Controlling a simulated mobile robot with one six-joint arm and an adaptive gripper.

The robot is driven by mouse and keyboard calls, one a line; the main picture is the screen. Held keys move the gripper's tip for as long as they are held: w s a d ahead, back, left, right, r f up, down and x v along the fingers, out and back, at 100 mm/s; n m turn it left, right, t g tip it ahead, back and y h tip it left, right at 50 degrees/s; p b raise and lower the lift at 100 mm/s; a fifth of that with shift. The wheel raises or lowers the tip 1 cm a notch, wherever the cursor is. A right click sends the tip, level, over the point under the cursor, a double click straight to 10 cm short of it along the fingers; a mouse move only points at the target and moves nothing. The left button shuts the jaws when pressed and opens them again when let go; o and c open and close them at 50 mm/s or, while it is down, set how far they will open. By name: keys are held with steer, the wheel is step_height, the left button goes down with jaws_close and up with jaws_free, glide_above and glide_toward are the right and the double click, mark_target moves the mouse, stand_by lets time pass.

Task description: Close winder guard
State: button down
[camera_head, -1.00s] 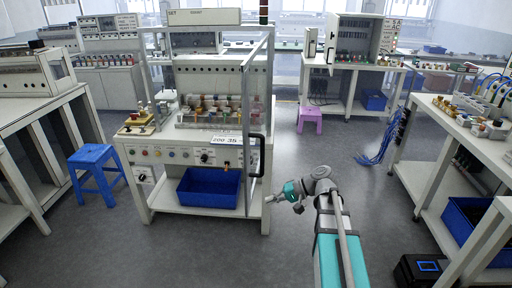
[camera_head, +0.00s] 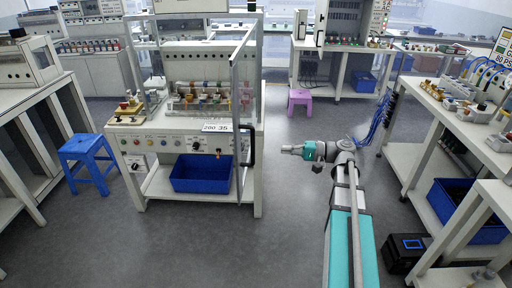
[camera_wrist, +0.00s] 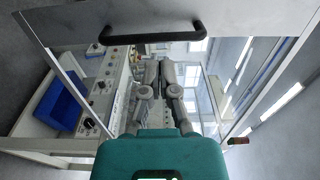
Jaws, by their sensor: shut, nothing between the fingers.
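The winder guard (camera_head: 234,95) is a clear, metal-framed door at the right front of the winding machine (camera_head: 175,143). It stands swung out from the machine toward me. Its black handle (camera_head: 250,146) is on the front edge, and the handle also spans the top of the wrist view (camera_wrist: 152,36). My gripper (camera_head: 286,149) is to the right of the handle, pointing left, with a gap between them. In the wrist view my gripper (camera_wrist: 172,66) has its fingers together and empty, below the handle in the picture. The guard's hinges are not clear.
A blue bin (camera_head: 201,173) sits on the machine's lower shelf. A blue stool (camera_head: 87,161) stands left and a pink stool (camera_head: 300,98) behind. A bench (camera_head: 450,125) with connectors is on the right. The floor between machine and bench is open.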

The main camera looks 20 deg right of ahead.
mark_target(238, 146)
steer(key=shift+a, duration=0.1)
steer(key=shift+x, duration=6.9)
steer(key=shift+w, duration=0.15)
